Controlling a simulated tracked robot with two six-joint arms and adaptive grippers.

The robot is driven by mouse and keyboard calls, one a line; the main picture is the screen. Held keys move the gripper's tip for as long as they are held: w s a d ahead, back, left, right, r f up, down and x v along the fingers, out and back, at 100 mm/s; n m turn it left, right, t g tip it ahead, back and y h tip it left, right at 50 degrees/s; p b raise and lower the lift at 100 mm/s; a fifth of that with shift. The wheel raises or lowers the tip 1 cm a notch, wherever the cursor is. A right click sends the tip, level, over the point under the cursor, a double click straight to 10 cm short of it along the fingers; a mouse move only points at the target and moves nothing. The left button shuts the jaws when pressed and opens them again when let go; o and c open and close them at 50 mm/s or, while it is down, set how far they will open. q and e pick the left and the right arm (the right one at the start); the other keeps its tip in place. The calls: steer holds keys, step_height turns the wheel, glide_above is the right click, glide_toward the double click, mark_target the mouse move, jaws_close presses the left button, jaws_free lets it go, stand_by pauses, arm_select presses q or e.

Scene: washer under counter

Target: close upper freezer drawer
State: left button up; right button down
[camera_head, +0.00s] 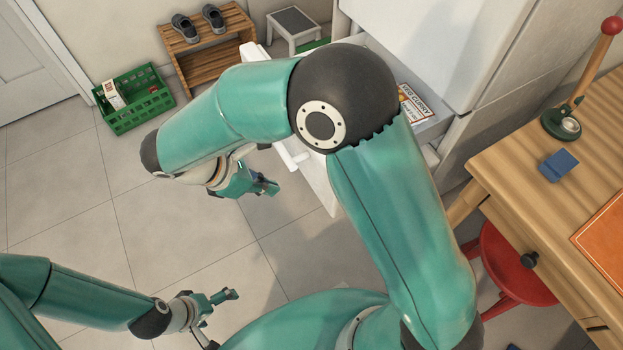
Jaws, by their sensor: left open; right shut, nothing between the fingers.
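The white freezer drawer (322,186) is pulled out from the white fridge-freezer (425,35). Its pale handle (292,158) shows on the front, and a box labelled veg curry (412,102) lies inside. My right arm covers much of the drawer, so I cannot tell whether it is the upper one. My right gripper (271,187) is shut and empty, in front of the drawer front and just below and left of the handle; contact is not visible. My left gripper (228,297) is open and empty, low over the floor and away from the drawer.
A wooden shoe rack (205,58), green crate (135,100) and grey-topped stool (293,20) stand along the back wall. A wooden table (535,150) and red stool (505,262) are at right. The tiled floor at left is clear.

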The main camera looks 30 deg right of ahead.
step_height(320, 180, up, 5)
steer(key=t+h+b, duration=0.1)
steer(key=h, duration=0.1)
arm_select(q)
step_height(320, 180, down, 5)
steer(key=b, duration=0.3)
steer(key=shift+f, duration=0.1)
arm_select(e)
steer(key=w+d+r+x, duration=0.1)
steer(key=d+r+x, duration=0.1)
steer(key=x, duration=1)
steer(key=shift+d+f+n, duration=0.15)
steer(key=shift+f+n, duration=0.1)
steer(key=shift+n, duration=0.15)
